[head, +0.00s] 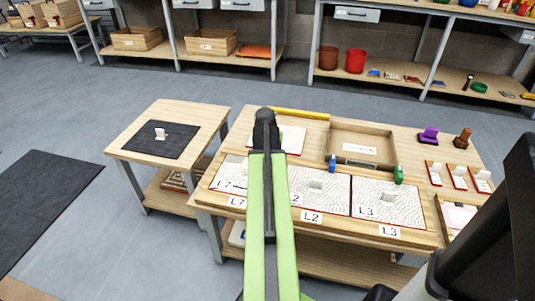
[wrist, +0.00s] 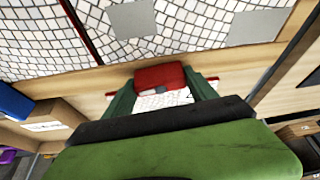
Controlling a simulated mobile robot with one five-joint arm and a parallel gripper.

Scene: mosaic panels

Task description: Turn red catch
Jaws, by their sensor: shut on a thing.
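The red catch (wrist: 160,75) shows in the wrist view at the panels' wooden edge. My gripper (wrist: 162,82) has its two dark green fingers on either side of it, closed on it. In the head view my green arm covers the red catch and the gripper. The blue catch (head: 332,164) and the green catch (head: 398,175) stand along the back edge of the panels. Panel L2 (head: 330,198) and panel L3 (head: 400,208) lie in the wooden frame, each with a grey patch. The leftmost panel (head: 228,170) is partly behind my arm.
An open wooden tray (head: 395,141) lies behind the panels, with a yellow bar (head: 300,114) to its left. Purple (head: 428,136) and brown (head: 463,138) handled objects stand at the right. A side table with a black mat (head: 165,139) stands left, across a gap.

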